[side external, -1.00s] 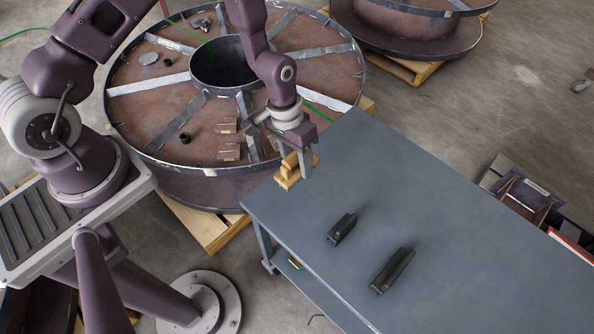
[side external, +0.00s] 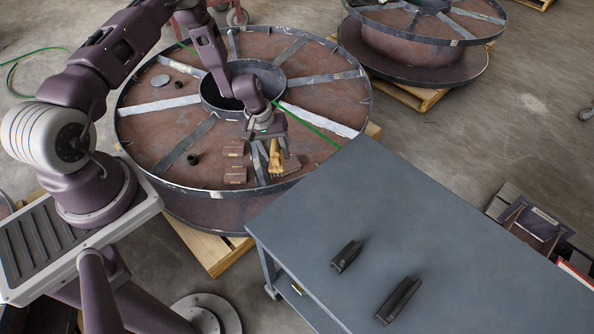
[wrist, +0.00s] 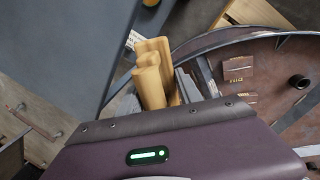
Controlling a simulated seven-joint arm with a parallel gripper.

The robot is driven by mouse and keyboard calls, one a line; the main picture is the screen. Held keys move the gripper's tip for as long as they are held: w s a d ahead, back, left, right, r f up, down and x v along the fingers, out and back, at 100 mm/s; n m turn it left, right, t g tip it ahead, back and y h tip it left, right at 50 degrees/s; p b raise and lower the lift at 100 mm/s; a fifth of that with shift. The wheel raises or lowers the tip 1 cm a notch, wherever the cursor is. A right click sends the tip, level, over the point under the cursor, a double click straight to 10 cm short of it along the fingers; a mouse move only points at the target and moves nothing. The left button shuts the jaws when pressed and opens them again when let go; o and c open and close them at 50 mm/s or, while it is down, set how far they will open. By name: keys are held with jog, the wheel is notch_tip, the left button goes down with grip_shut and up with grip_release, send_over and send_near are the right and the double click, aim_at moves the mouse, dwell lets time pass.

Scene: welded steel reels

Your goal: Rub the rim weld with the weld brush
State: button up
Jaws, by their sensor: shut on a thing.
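The weld brush (side external: 276,157) has a yellow, wood-like body and is held in my gripper (side external: 271,142) above the near right part of the reel's top face, just inside the rim (side external: 222,193). My gripper is shut on it. In the wrist view, the brush (wrist: 152,75) shows to the left of my grey finger (wrist: 188,86), with the curved rim (wrist: 215,39) behind it. My wrist housing covers the lower part of that view. I cannot tell whether the bristles touch the steel, nor pick out the rim weld itself.
Small rusty blocks (side external: 234,175) and a dark ring (side external: 193,159) lie on the reel beside the brush. The grey table (side external: 440,230) stands to the right, with two black handled objects, one (side external: 346,256) smaller. A second reel (side external: 415,50) stands behind.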

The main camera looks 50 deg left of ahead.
jog(key=s+a+f+n+y, duration=0.1)
jog(key=s+a+f+n, duration=0.25)
jog(key=a, duration=0.35)
jog(key=s+a+f+n, duration=0.2)
jog(key=a+f+n, duration=0.15)
jog(key=a, duration=0.35)
jog(key=s+a+f+n+y, duration=0.15)
jog(key=a+f, duration=0.25)
jog(key=a, duration=0.4)
jog(key=shift+n+h, duration=0.35)
jog(key=shift+s+d+f, duration=0.15)
jog(key=shift+f, duration=1.75)
jog(key=shift+s+d+f, duration=0.1)
jog(key=shift+f, duration=1.75)
jog(key=shift+w+d+f, duration=0.1)
jog(key=shift+w+d, duration=0.7)
jog(key=shift+w, duration=0.05)
jog(key=shift+c, duration=0.6)
jog(key=shift+w+d, duration=1.65)
jog(key=shift+w, duration=0.25)
jog(key=shift+s+a, duration=1.3)
jog(key=shift+s, duration=0.15)
jog(key=shift+s+a, duration=1.3)
jog(key=shift+s, duration=0.15)
notch_tip(320, 180, up, 8)
jog(key=shift+w+d, duration=0.1)
